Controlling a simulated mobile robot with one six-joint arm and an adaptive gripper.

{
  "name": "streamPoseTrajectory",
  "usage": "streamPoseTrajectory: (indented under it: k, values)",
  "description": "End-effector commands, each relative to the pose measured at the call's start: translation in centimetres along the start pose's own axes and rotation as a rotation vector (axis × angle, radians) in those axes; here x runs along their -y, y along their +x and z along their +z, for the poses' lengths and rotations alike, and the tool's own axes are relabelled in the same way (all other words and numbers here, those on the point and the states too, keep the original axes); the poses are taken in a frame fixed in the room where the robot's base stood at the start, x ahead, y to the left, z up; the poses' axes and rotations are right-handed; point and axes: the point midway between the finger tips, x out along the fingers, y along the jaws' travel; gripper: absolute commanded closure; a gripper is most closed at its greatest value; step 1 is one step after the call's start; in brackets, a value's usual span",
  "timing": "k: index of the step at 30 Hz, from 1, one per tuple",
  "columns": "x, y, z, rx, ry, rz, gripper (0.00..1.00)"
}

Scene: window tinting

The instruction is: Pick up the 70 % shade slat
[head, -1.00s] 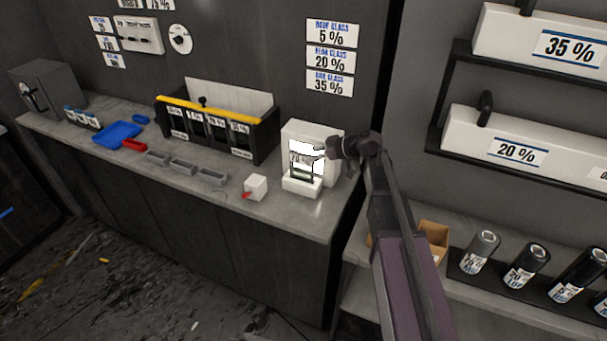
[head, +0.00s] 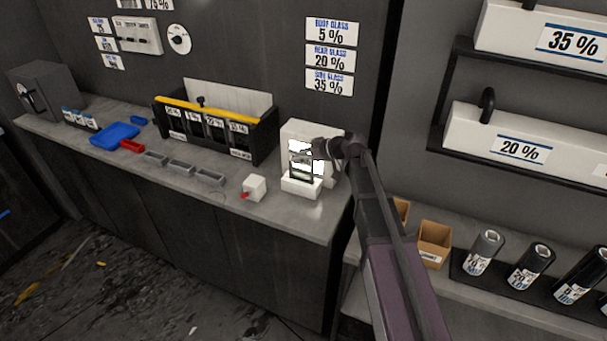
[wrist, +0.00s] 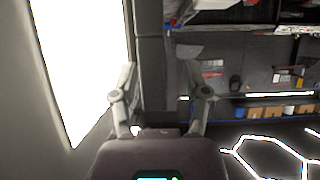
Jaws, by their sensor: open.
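The 70 % shade slat cannot be told apart in these frames. A black slotted rack (head: 262,141) with a yellow bar (head: 205,112) stands on the counter, with several dark panels and small labels too small to read surely. To its right is a white box with a bright lit panel (head: 295,131). A small dark frame stands at its lit face; whether it is a slat I cannot tell. My gripper (head: 301,152) is open in front of the lit panel, right of the rack. In the wrist view my gripper (wrist: 163,80) has its fingers apart with nothing between them.
The grey counter (head: 290,222) also holds a small white cube (head: 255,188), grey trays (head: 181,168), a blue tray (head: 114,135) and a red piece (head: 132,146). Shelves with white boxes (head: 550,135) and bottles (head: 531,265) stand at the right.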

Motion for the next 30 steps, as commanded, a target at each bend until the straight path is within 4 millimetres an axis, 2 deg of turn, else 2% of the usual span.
streamPoseTrajectory:
  k: [9,15,30]
  values:
    - [0.04,0.03,-0.02,0.0,0.0,-0.001,0.4]
    - [0.06,0.05,-0.03,0.0,-0.001,-0.001,0.99]
    - [0.11,0.0,-0.2,0.0,-0.001,-0.002,1.0]
